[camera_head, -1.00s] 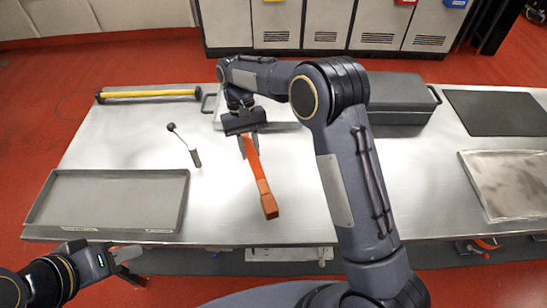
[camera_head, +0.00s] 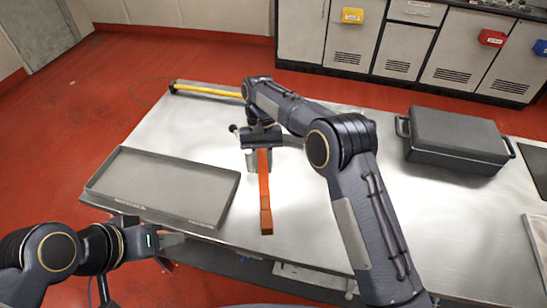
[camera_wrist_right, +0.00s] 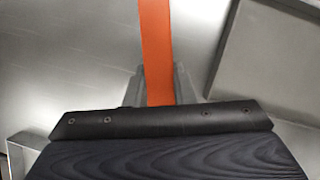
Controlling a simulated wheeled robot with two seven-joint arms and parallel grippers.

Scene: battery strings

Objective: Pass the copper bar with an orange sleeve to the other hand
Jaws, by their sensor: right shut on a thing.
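The copper bar with an orange sleeve (camera_head: 264,190) hangs out from my right gripper (camera_head: 263,160) toward the front of the table, its block-like end the nearest part. My right gripper is shut on it near its far end. In the right wrist view the orange strip (camera_wrist_right: 155,45) runs between the two fingers (camera_wrist_right: 156,92). My left gripper (camera_head: 172,250) is at the table's front edge, below the tray, with its two fingers spread and empty. It is apart from the bar, to its left.
A shallow grey tray (camera_head: 112,196) lies at the left of the steel table (camera_head: 310,240). A yellow bar (camera_head: 207,91) lies along the back edge. A dark case (camera_head: 455,135) stands at the right. My right arm crosses above the table's middle.

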